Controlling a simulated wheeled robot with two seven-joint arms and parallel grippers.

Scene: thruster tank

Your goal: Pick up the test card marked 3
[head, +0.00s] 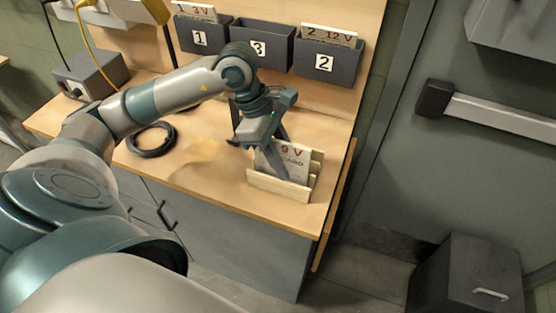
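A white test card (297,160) stands in a light wooden holder (280,189) on the bench and shows a red "9 V". My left gripper (275,150) hangs over the holder from above and hides the left part of the card, so its number cannot be read. A finger lies in front of the card. Whether the fingers are apart or hold the card cannot be told. The bin marked 3 (276,53) on the back panel shows no card. My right gripper is not in view.
Bin 1 (215,43) holds a 3 V card (197,12). Bin 2 (345,70) holds a 12 V card (329,36). A black cable coil (152,139) lies on the bench, left of the holder. A grey box (90,75) with a yellow cable stands farther left.

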